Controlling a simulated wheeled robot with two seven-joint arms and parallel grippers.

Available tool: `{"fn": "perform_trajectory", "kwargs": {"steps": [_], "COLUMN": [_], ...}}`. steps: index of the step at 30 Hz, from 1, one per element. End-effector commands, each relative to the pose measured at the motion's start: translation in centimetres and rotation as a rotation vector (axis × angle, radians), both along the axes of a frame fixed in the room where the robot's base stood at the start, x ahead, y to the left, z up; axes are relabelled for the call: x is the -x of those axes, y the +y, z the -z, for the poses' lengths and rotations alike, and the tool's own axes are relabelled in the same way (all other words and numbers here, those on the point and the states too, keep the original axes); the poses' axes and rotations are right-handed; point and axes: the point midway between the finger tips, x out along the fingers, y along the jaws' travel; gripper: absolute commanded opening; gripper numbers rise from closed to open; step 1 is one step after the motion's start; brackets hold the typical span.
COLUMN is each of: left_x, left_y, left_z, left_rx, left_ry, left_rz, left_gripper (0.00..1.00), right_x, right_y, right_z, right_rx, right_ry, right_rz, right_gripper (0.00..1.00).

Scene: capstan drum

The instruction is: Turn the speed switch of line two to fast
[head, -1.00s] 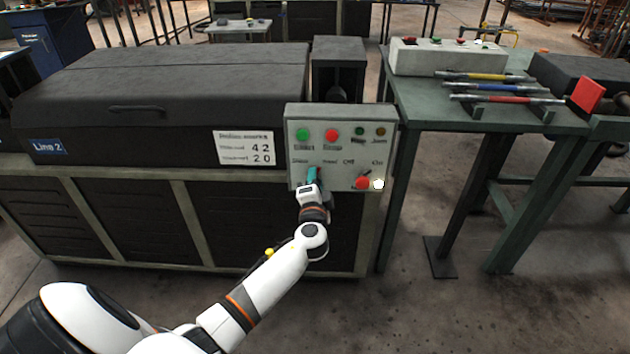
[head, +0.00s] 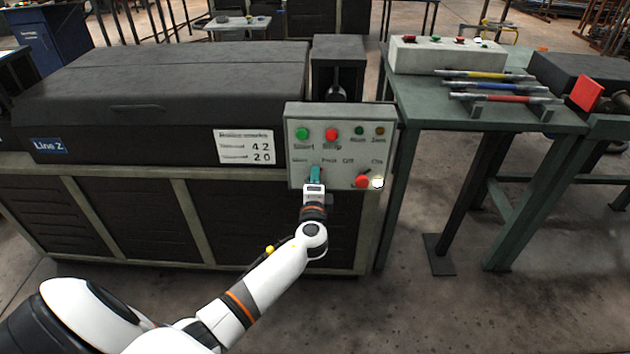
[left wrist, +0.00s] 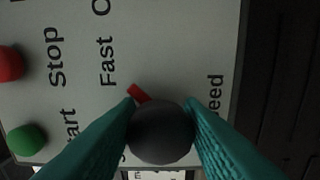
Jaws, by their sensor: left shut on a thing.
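The grey control box (head: 343,158) is on the front of the machine with the Line 2 sign (head: 48,145). My left gripper (head: 314,175) is at the box's lower left. In the left wrist view its teal fingers are shut on either side of the round dark grey speed knob (left wrist: 161,133). The knob's red pointer (left wrist: 138,93) points up-left in that view, roughly toward the word Fast (left wrist: 107,61). The Slow label is mostly hidden behind a finger. My right gripper is out of view.
Above the knob are the green start button (head: 302,134) and red stop button (head: 331,134). To its right are a red switch (head: 362,181) and a lit white lamp (head: 377,183). A green table (head: 400,105) with several coloured-handled tools stands at the right.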

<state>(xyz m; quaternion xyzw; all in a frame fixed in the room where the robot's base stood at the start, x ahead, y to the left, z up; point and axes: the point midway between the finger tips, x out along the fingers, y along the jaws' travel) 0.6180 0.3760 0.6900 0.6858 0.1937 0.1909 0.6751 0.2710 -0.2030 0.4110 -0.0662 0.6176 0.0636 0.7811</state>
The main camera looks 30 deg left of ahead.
Motion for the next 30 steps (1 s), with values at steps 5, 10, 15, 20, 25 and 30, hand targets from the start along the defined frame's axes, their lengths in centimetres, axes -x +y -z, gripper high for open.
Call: {"fn": "perform_trajectory", "kwargs": {"steps": [5,10,15,20,25,30], "left_x": [0.0,0.0,0.0,0.8,3.5,6.7], "left_y": [-0.1,-0.1,-0.1,-0.6,-2.2,-4.1], "left_z": [0.2,0.2,0.1,0.1,0.2,0.2], "left_rx": [0.0,0.0,0.001,0.002,0.003,0.004], "left_ry": [0.004,0.002,0.001,0.001,0.004,0.003], "left_rz": [0.002,0.002,0.001,0.002,0.003,0.002], "left_gripper": [0.38,0.53,0.53,0.53,0.53,0.53], "right_x": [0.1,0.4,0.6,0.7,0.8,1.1], "right_y": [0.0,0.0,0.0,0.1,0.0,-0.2], "right_z": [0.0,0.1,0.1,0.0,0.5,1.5], "right_rx": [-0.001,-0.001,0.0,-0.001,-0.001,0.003], "right_ry": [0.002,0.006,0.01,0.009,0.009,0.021], "right_rz": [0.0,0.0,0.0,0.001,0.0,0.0], "right_gripper": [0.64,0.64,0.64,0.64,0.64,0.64]}}
